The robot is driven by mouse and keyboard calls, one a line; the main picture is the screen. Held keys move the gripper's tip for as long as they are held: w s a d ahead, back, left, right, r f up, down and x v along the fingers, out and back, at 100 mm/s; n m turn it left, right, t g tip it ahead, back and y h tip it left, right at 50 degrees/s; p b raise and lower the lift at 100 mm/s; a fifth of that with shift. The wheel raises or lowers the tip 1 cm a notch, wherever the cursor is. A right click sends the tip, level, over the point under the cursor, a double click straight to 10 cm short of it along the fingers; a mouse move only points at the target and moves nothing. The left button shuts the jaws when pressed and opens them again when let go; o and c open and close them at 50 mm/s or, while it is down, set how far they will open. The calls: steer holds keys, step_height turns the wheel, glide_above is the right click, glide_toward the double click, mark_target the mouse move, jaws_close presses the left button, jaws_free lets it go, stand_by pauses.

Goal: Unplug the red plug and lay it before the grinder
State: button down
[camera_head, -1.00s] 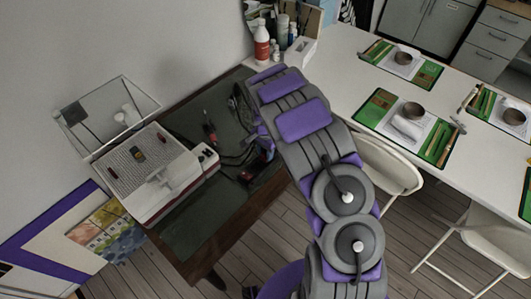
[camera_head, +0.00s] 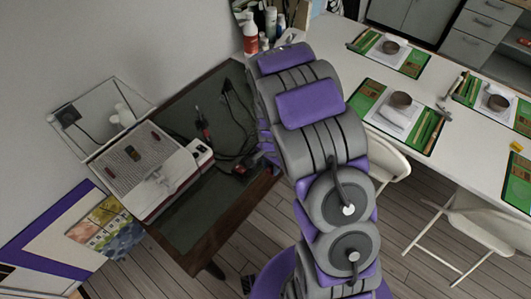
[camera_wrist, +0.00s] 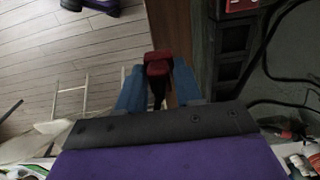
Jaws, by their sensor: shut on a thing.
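The red plug (camera_wrist: 157,63) is between the blue fingertips of my gripper (camera_wrist: 158,78) in the wrist view, with a dark cord or shadow below it. My gripper is shut on it, over the wooden table edge and apart from the black power strip (camera_wrist: 230,60). The grinder (camera_head: 150,168), a pale machine with a grid top and red base trim, stands on the table's left part in the head view. My arm hides the gripper and the plug there.
The dark green table top (camera_head: 205,215) is clear in front of the grinder. Black cables and a red-handled tool (camera_head: 203,127) lie behind. A clear shield (camera_head: 98,110) stands at the wall. Bottles (camera_head: 250,40) stand at the back. A white table (camera_head: 455,110) is at right.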

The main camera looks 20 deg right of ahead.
steer(key=s+r+p, duration=0.3)
steer(key=r, duration=0.2)
steer(key=shift+s+d+r, duration=0.15)
steer(key=shift+s+d, duration=0.05)
steer(key=shift+d, duration=0.05)
stand_by(0.8)
